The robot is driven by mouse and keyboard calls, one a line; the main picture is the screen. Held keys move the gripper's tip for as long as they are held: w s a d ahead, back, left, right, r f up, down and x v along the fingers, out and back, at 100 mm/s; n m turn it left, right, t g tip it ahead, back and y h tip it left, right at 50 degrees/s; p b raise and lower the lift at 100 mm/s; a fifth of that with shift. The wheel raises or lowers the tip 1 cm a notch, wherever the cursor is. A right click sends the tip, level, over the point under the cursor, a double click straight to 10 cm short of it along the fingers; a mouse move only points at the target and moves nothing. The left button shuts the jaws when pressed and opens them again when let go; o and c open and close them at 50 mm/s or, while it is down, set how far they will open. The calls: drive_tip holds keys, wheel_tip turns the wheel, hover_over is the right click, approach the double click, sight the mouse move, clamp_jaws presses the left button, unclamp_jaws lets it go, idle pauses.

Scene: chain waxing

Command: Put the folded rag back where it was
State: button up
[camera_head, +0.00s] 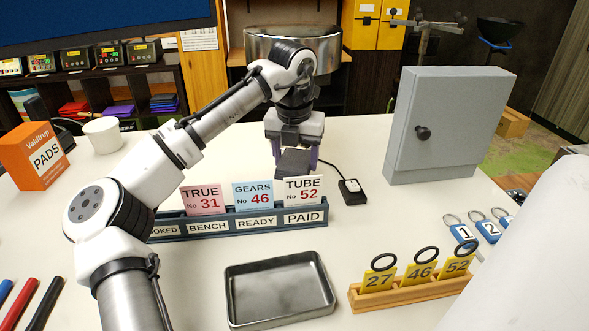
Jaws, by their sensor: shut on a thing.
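My gripper (294,160) is at the back middle of the table, pointing down, its purple fingers on either side of a dark grey block-like thing, which I take to be the folded rag (293,163). The gripper is shut on it.
A card rack (245,228) with upright cards stands in front of my gripper. An empty metal tray (280,318), a wooden tag stand (400,292) and a small black switch box (352,191) are nearby. A grey cabinet (445,125) stands right, an orange PADS box (33,156) left.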

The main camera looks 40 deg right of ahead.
sight(294, 161)
drive_tip(key=shift+w+f+b, duration=0.1)
drive_tip(key=shift+f+b, duration=1.05)
drive_tip(key=shift+f, duration=0.55)
drive_tip(key=shift+f, duration=0.15)
drive_tip(key=o, duration=0.9)
drive_tip(key=shift+o, duration=0.2)
drive_tip(key=r, duration=0.4)
drive_tip(key=a+r, duration=0.1)
drive_tip(key=r, duration=0.3)
drive_tip(key=s+r+b, duration=0.1)
drive_tip(key=r, duration=0.3)
drive_tip(key=shift+a+r, duration=0.15)
